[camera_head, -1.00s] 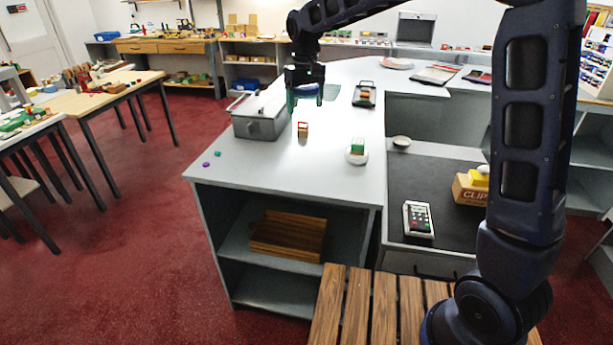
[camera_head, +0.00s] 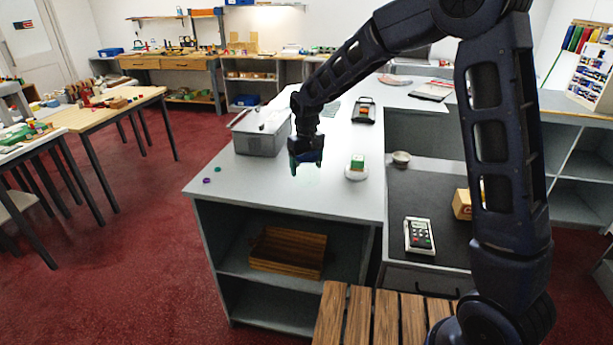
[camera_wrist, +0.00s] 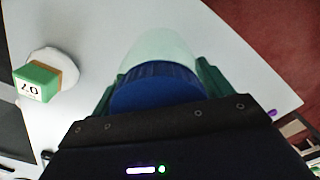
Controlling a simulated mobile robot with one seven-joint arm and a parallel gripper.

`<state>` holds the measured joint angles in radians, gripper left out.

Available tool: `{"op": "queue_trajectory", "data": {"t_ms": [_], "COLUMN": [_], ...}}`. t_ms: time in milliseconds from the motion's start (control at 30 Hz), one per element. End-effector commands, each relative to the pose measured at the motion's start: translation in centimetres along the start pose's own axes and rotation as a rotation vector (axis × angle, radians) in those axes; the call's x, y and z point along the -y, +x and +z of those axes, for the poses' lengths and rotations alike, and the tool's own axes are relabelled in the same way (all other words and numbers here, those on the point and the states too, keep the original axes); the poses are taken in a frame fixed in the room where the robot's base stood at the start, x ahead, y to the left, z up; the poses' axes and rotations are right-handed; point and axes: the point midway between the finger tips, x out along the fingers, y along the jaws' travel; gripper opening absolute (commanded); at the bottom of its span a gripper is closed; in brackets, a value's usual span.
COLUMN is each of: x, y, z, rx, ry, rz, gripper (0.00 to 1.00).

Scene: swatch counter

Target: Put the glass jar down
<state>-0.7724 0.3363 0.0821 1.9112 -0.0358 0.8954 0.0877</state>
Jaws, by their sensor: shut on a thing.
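The glass jar has a blue ribbed lid (camera_wrist: 155,90) and a pale, see-through body (camera_wrist: 165,50) in the wrist view. My gripper (camera_wrist: 160,82) is shut on it, with one green finger on each side of the lid. In the head view, my gripper (camera_head: 306,165) points down over the front part of the grey-white counter (camera_head: 285,192). The jar's glass is barely visible there, a faint pale green below the fingers. I cannot tell whether its base touches the counter.
A grey bin (camera_head: 258,143) stands behind left. Small purple (camera_head: 206,181) and green (camera_head: 217,169) discs lie near the left edge. The counter's front middle is clear.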

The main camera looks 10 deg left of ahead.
Motion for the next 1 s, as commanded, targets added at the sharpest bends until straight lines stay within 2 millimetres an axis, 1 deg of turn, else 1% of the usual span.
{"op": "queue_trajectory", "data": {"t_ms": [133, 300, 400, 800, 833, 867, 900, 933, 1000], "x": [0.0, 0.0, 0.0, 0.0, 0.0, 0.0, 0.0, 0.0, 0.0], "y": [1.0, 3.3, 4.2, 4.6, 4.5, 4.5, 4.5, 4.5, 4.5], "z": [0.0, 0.0, 0.0, 0.0, 0.0, 0.0, 0.0, 0.0, 0.0], "rx": [0.001, 0.002, 0.001, -0.001, -0.001, -0.001, -0.001, -0.001, 0.0], "ry": [0.0, 0.0, 0.0, 0.0, 0.0, 0.0, 0.0, 0.0, 0.0], "rz": [0.0, 0.0, 0.0, 0.0, 0.0, 0.0, 0.0, 0.0, 0.0], "gripper": [0.45, 0.45, 0.45, 0.45, 0.84, 0.9, 0.98, 1.0, 1.0]}}
